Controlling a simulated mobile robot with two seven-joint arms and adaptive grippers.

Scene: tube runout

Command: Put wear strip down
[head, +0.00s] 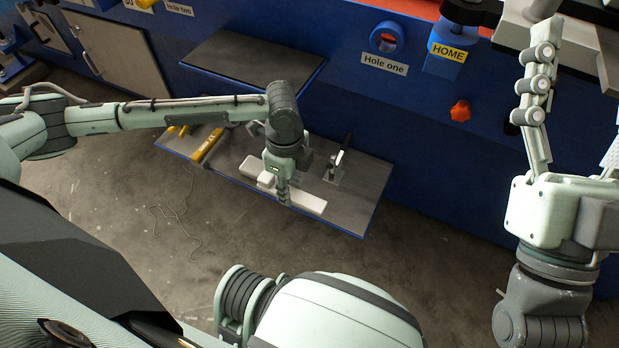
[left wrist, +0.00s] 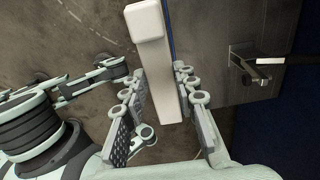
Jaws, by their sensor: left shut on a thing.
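The wear strip (head: 309,204) is a long white bar with a raised block at one end. My left gripper (head: 283,192) is shut on it, pointing down over the low grey shelf (head: 352,205). In the left wrist view the strip (left wrist: 157,75) lies between the two fingers (left wrist: 163,112), with its block end away from the palm. I cannot tell whether the strip touches the shelf or is just above it. My right gripper (head: 575,65) is raised at the right, its fingers apart and empty.
Yellow-handled tools (head: 207,145) lie on the shelf's left part. An upright bracket (head: 339,165) stands to the right of the strip; it also shows in the left wrist view (left wrist: 250,65). A dark upper shelf (head: 255,62) juts from the blue wall. The shelf's right end is bare.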

